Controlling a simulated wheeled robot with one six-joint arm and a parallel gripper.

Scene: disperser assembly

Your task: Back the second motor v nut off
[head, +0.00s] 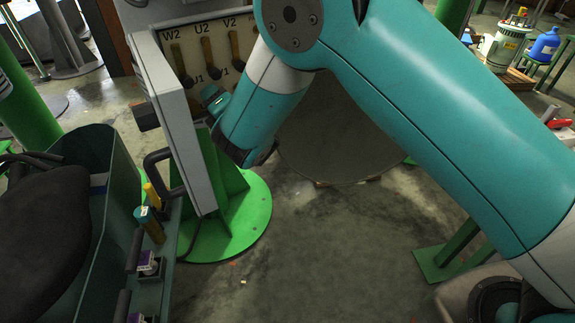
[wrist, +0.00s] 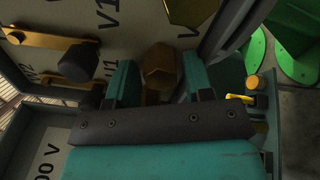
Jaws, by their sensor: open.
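The motor terminal board (head: 217,50) carries brass link bars under W2, U2 and V2 labels; it also shows in the wrist view (wrist: 140,20). In the wrist view a brown hex nut (wrist: 159,66) lies between the two teal fingers of my gripper (wrist: 158,74). The fingers stand apart with a gap visible on each side of it. A larger brass hex piece (wrist: 190,10) is at the top edge. Whether the brown nut is the second V nut, I cannot tell. In the head view my arm hides most of the gripper and the lower right of the board.
The grey open cover (head: 172,110) stands close left of my wrist. A dark knob (wrist: 78,62) on a brass bar (wrist: 45,38) is left of the fingers. A green round base (head: 240,215) is below. A tool cart (head: 110,190) stands at left. The middle floor is clear.

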